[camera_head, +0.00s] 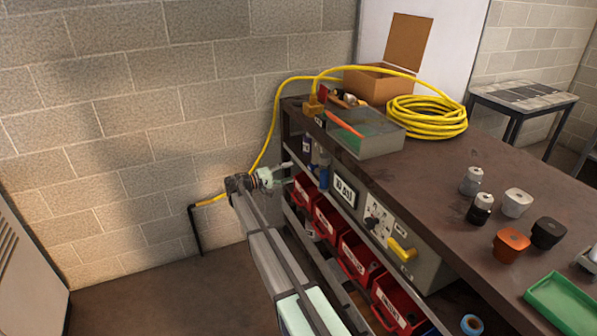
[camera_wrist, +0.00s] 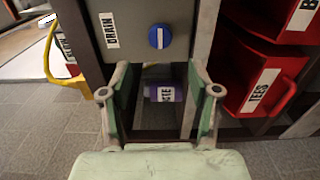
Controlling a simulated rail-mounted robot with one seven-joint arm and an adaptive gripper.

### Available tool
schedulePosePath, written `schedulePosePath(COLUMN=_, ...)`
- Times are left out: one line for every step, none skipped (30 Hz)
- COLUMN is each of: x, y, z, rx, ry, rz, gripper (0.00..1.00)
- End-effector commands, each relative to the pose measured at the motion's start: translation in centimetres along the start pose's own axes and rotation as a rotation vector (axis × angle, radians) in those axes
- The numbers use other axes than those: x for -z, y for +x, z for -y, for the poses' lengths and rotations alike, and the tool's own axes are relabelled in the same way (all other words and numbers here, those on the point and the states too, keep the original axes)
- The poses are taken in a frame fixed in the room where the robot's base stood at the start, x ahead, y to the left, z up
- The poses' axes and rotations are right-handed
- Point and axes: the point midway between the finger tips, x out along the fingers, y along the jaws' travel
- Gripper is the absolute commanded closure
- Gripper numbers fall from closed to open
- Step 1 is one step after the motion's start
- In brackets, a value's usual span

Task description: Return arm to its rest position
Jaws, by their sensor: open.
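My gripper (camera_head: 284,180) is at the end of my outstretched arm, at the left end of the workbench, near the shelf openings under its top. In the wrist view my gripper (camera_wrist: 158,80) is open, with its two green-padded fingers apart. A purple container with a white label (camera_wrist: 165,94) shows between the fingers, farther back inside the shelf opening. Nothing appears to be held. I cannot tell whether a finger touches the shelf frame.
The workbench (camera_head: 455,165) carries a grey tray (camera_head: 375,138), coiled yellow hose (camera_head: 428,118) and small fittings. Red bins (camera_head: 362,258) sit below. A grey panel with a blue knob (camera_wrist: 160,37) is just above my fingers. Floor (camera_head: 170,285) left of the bench looks clear.

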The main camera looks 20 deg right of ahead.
Motion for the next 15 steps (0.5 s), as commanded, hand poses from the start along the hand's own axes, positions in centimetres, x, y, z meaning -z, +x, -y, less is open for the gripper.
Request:
schedulePosePath(x=0.0, y=-0.6, z=0.0, rx=0.000, ry=0.000, rz=-0.001, gripper=0.39)
schedulePosePath(x=0.0, y=-0.9, z=0.0, rx=0.000, ry=0.000, rz=0.000, gripper=0.39)
schedulePosePath(x=0.0, y=-1.1, z=0.0, rx=0.000, ry=0.000, rz=0.001, gripper=0.39)
schedulePosePath(x=0.0, y=-1.3, z=0.0, rx=0.000, ry=0.000, rz=0.001, gripper=0.39)
schedulePosePath(x=0.0, y=-1.4, z=0.0, rx=0.000, ry=0.000, rz=0.001, gripper=0.39)
schedulePosePath(x=0.0, y=-1.6, z=0.0, rx=0.000, ry=0.000, rz=0.001, gripper=0.39)
schedulePosePath(x=0.0, y=-1.7, z=0.0, rx=0.000, ry=0.000, rz=0.001, gripper=0.39)
schedulePosePath(x=0.0, y=-1.7, z=0.0, rx=0.000, ry=0.000, rz=0.001, gripper=0.39)
schedulePosePath(x=0.0, y=-1.7, z=0.0, rx=0.000, ry=0.000, rz=0.001, gripper=0.39)
schedulePosePath(x=0.0, y=-1.8, z=0.0, rx=0.000, ry=0.000, rz=0.001, gripper=0.39)
schedulePosePath(x=0.0, y=-1.8, z=0.0, rx=0.000, ry=0.000, rz=0.001, gripper=0.39)
schedulePosePath(x=0.0, y=-1.7, z=0.0, rx=0.000, ry=0.000, rz=0.001, gripper=0.39)
schedulePosePath(x=0.0, y=-1.7, z=0.0, rx=0.000, ry=0.000, rz=0.001, gripper=0.39)
schedulePosePath(x=0.0, y=-1.7, z=0.0, rx=0.000, ry=0.000, rz=0.001, gripper=0.39)
schedulePosePath(x=0.0, y=-1.7, z=0.0, rx=0.000, ry=0.000, rz=0.001, gripper=0.39)
